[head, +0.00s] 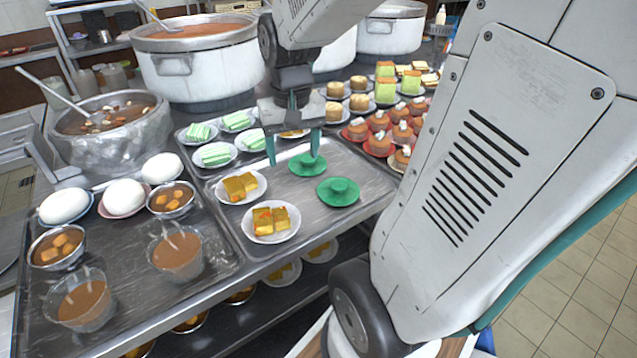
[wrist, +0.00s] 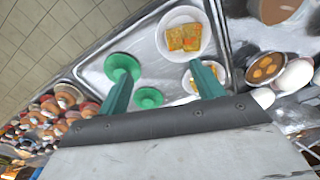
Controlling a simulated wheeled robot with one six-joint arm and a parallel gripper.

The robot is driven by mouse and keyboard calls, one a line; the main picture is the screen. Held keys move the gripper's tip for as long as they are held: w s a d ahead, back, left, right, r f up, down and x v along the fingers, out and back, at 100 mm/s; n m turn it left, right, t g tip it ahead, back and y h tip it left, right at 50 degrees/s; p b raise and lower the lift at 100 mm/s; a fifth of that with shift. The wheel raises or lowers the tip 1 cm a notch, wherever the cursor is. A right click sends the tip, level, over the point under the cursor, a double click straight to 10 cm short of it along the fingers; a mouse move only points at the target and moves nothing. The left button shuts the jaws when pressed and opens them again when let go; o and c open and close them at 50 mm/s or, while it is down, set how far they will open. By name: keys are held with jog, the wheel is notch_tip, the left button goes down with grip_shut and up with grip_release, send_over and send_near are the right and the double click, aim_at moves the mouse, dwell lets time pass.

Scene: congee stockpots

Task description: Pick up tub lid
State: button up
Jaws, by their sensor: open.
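Two round green lids with raised centre knobs lie on the metal tray (head: 370,180). The near lid (head: 338,197) is fully visible in the head view; the far lid (head: 303,169) is partly covered by a fingertip. My gripper (head: 293,154) is open and empty above the tray, pointing down, with its green fingers spread near the far lid. In the wrist view my gripper (wrist: 162,68) shows the far lid (wrist: 148,98) between the finger bases and the near lid (wrist: 120,62) partly behind the left finger. I cannot tell the height gap.
Plates of yellow cakes (head: 271,222) stand left of the lids. Green-striped cakes (head: 215,154) are behind, and red plates of buns (head: 378,144) stand at the back right. A large stockpot (head: 195,75) is behind. Bare tray shows right of the lids.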

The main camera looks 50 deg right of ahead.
jog(key=w+d+f+m, duration=0.25)
jog(key=d+f, duration=0.25)
jog(key=d, duration=0.4)
jog(key=m, duration=0.3)
send_over(339, 184)
jog(key=shift+g, duration=0.3)
jog(key=f, duration=0.6)
jog(key=shift+s+f, duration=0.25)
jog(key=shift+f, duration=0.05)
jog(key=f, duration=0.8)
jog(key=shift+w+a, duration=0.1)
jog(key=shift+w, duration=0.1)
jog(key=c, duration=1)
